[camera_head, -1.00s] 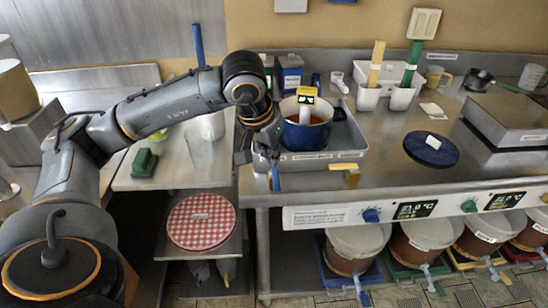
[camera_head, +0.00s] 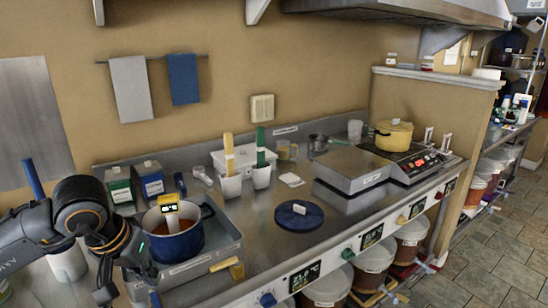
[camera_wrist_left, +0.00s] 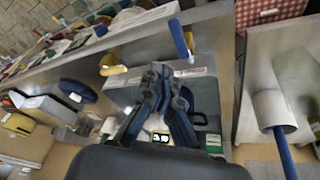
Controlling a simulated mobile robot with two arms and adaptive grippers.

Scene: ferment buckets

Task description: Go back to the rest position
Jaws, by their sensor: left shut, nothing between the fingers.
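My left gripper (camera_head: 130,272) hangs at the left edge of a steel tray (camera_head: 200,268), just left of a blue pot (camera_head: 186,247). In the left wrist view the two fingers of this gripper (camera_wrist_left: 160,72) are closed together with nothing between them. The left arm comes in from the left edge of the head view. My right gripper is not in view.
The pot holds red-brown contents and a yellow-topped thermometer (camera_head: 169,203). A blue lid (camera_head: 299,215) lies on the counter to the right. A yellow pot (camera_head: 393,135) stands on the hob. Lidded buckets (camera_head: 374,254) stand below the counter.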

